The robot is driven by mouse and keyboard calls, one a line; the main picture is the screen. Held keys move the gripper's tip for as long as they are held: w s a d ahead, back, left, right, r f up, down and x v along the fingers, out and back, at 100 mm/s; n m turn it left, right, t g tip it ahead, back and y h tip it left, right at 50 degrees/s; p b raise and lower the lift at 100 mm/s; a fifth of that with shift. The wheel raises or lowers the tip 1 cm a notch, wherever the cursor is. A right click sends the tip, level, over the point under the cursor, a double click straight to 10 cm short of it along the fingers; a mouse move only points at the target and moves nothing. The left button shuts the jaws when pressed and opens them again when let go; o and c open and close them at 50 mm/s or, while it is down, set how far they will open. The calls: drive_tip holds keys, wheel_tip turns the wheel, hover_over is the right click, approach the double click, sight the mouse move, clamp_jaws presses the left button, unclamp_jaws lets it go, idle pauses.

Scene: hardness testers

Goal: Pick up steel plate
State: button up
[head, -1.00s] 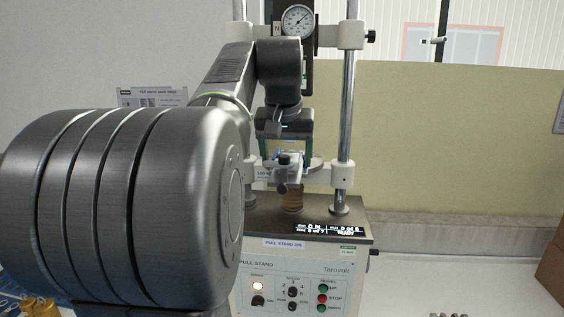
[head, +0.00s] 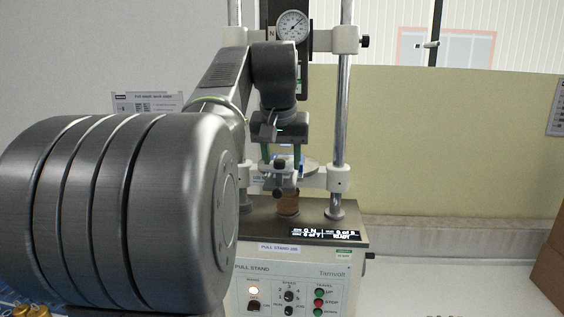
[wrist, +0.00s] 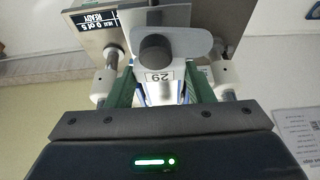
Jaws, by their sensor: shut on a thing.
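My gripper (head: 283,162) is in front of the pull stand, between its two upright posts, with its green fingers pointing down.
A brown box (head: 549,265) is at the right edge. The bench to the right is mostly clear.

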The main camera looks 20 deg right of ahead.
drive_tip(key=shift+r, duration=0.45)
wheel_tip(320, 180, up, 2)
drive_tip(key=shift+r, duration=0.15)
drive_tip(key=w+a+b, duration=0.1)
drive_tip(key=w+a, duration=0.3)
drive_tip(key=a, duration=0.4)
drive_tip(key=w+a+b, duration=0.1)
drive_tip(key=w+a, duration=0.3)
drive_tip(key=a, duration=0.4)
drive_tip(key=shift+a, duration=0.15)
drive_tip(key=shift+s, duration=0.1)
